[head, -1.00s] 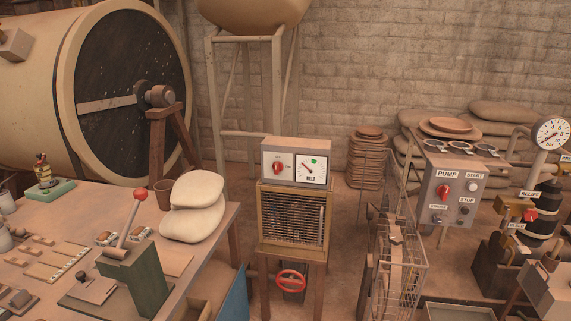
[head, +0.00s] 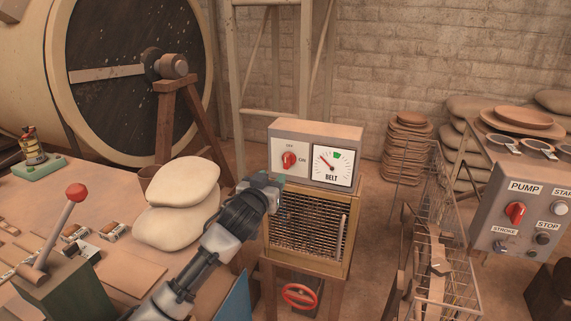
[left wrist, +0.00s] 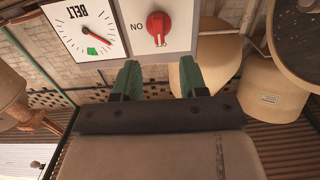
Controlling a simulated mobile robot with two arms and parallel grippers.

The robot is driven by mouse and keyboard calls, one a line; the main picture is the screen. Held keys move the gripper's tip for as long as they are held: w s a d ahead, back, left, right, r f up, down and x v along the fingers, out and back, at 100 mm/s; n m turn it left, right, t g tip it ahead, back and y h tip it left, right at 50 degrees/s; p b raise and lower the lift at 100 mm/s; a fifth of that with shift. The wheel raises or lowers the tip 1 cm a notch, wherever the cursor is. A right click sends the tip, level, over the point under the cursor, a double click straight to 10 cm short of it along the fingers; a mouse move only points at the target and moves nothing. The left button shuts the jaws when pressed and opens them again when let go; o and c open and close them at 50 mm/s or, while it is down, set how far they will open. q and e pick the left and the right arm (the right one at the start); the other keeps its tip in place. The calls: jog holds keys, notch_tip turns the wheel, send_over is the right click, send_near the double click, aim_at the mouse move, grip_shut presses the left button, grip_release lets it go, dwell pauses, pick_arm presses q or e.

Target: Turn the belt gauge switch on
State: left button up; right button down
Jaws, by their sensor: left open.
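The belt gauge box (head: 316,134) is grey and stands on a wooden cabinet. On its left face is a red switch knob (head: 289,161), with OFF above and ON to its right. The knob's handle looks upright, in line with OFF. The BELT dial (head: 333,166) has its needle at upper left, off the green mark. My left gripper (head: 274,181) is just below and in front of the knob. In the left wrist view, inverted, the knob (left wrist: 158,26) lies beyond and between the open green fingers (left wrist: 160,78), apart from them. My right gripper is not seen.
The cabinet (head: 308,225) has a slatted front and a red handwheel (head: 299,296) below. Pale sacks (head: 178,202) lie on the bench left, beside my forearm. A red-knobbed lever (head: 75,193) stands nearer. A wire rack (head: 433,240) and pump panel (head: 522,214) are right.

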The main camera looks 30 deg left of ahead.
aim_at(285, 158)
pick_arm(q)
jog(key=shift+t, duration=0.3)
jog(key=x, duration=0.3)
jog(key=r+x, duration=0.1)
jog(key=x, duration=0.5)
jog(key=shift+w+d+r, duration=0.1)
jog(key=shift+r, duration=0.1)
jog(key=shift+w, duration=0.5)
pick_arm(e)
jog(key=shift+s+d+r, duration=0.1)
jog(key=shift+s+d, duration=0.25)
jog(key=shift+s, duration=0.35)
pick_arm(q)
jog(key=shift+c, duration=0.3)
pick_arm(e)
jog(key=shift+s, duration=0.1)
pick_arm(q)
grip_shut()
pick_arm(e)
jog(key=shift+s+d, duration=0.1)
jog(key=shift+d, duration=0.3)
